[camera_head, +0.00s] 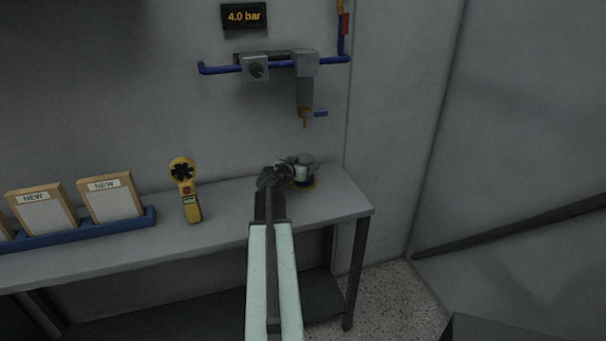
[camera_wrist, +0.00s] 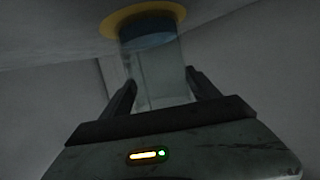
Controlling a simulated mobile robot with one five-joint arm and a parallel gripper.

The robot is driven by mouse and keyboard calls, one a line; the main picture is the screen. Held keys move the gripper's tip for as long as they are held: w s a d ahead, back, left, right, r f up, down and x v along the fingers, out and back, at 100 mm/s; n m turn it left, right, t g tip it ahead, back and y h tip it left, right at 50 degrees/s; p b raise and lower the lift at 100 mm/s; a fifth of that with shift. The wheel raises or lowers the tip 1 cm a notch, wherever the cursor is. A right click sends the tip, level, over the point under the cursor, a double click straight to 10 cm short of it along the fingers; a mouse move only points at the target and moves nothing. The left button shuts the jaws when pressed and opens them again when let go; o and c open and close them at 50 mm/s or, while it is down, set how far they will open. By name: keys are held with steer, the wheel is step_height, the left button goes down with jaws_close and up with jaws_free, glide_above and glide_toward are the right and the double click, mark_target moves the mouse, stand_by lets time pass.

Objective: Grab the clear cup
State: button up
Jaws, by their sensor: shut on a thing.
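The clear cup (camera_wrist: 160,75) stands between the two fingers of my gripper (camera_wrist: 162,80) in the wrist view. It is see-through, with a blue part at its far end against a yellow ring (camera_wrist: 116,25). In the head view my gripper (camera_head: 287,173) is over the right end of the bench and shut on the cup. The cup is mostly hidden there by the gripper; the yellow ring (camera_head: 313,186) shows beside it on the bench top.
The bench (camera_head: 345,197) ends just right of the gripper. Further left, framed cards marked NEW (camera_head: 110,197) sit in a blue rack (camera_head: 85,232). Blue pipework (camera_head: 220,69) with a hanging grey unit (camera_head: 304,88) is on the wall above.

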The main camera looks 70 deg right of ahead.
step_height(320, 180, up, 10)
steer(key=p, duration=1)
